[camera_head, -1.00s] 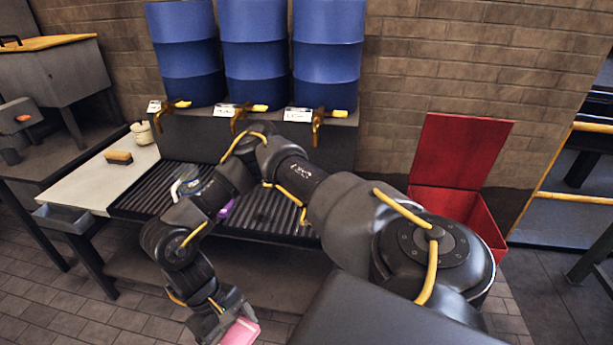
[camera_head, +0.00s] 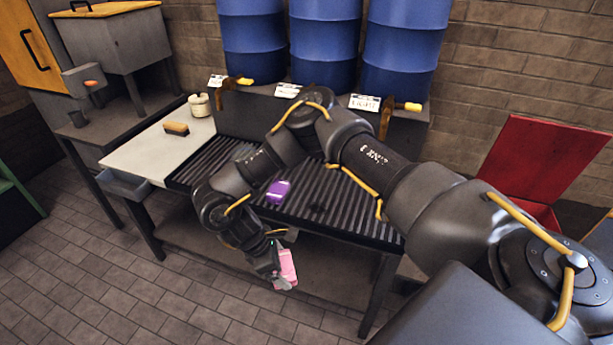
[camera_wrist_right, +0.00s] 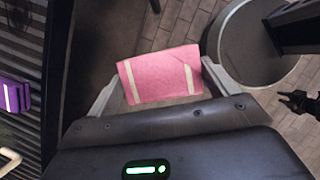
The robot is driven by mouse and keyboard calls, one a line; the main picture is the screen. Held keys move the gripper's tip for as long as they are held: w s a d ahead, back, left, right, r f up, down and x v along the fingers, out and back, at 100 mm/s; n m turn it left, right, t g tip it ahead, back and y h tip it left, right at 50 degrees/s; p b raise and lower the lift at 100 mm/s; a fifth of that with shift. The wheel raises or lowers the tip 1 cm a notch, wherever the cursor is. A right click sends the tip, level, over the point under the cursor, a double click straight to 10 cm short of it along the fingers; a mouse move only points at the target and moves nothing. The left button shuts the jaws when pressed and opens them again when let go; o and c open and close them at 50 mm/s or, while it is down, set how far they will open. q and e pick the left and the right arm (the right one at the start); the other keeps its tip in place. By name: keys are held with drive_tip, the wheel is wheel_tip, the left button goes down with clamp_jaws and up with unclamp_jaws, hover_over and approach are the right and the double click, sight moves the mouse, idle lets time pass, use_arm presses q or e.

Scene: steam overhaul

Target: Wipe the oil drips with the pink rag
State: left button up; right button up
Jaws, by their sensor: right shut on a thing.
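The pink rag (camera_head: 287,268) is a folded block with pale stripes, held in my right gripper (camera_head: 281,270) in front of the bench edge, over the floor side. In the right wrist view the rag (camera_wrist_right: 160,77) sits between the two fingers, which are shut on it. The black slatted drip tray (camera_head: 345,215) lies under the barrel taps.
A purple item with pale bands (camera_head: 278,191) lies on the tray. Three blue barrels (camera_head: 325,45) stand behind. A brush (camera_head: 176,128) and a cream pot (camera_head: 199,105) are on the left worktop. An open red bin (camera_head: 540,165) stands at right. Floor in front is clear.

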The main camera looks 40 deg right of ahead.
drive_tip(key=w+d+r+n+t+y+p, duration=0.1)
drive_tip(key=w+d+r+n+t, duration=0.2)
drive_tip(key=n, duration=1.3)
drive_tip(key=w+d+t, duration=0.2)
drive_tip(key=w+d, duration=0.3)
drive_tip(key=w, duration=0.1)
drive_tip(key=shift+w+t+y+p, duration=0.2)
drive_tip(key=shift+t+y+p, duration=0.2)
drive_tip(key=w+d+r+n+y, duration=0.1)
drive_tip(key=d+n, duration=0.2)
drive_tip(key=n, duration=0.1)
drive_tip(key=w+d+r+n+y+p, duration=0.1)
drive_tip(key=w+d+n+y, duration=0.1)
drive_tip(key=d+n, duration=0.2)
drive_tip(key=w+d+r+n+y, duration=0.1)
drive_tip(key=w+d+n, duration=0.1)
drive_tip(key=d+n, duration=0.2)
drive_tip(key=shift+w+d+r+n+y+p, duration=0.15)
drive_tip(key=shift+w+d+n+y+p, duration=0.1)
drive_tip(key=shift+n+y+p, duration=0.1)
use_arm(q)
drive_tip(key=r, duration=0.2)
drive_tip(key=d+r, duration=0.1)
drive_tip(key=shift+w+r, duration=0.2)
drive_tip(key=shift+r, duration=0.2)
use_arm(e)
drive_tip(key=shift+w+d+r+n+y, duration=0.15)
drive_tip(key=shift+d+n+y, duration=0.1)
drive_tip(key=shift+d+n, duration=0.5)
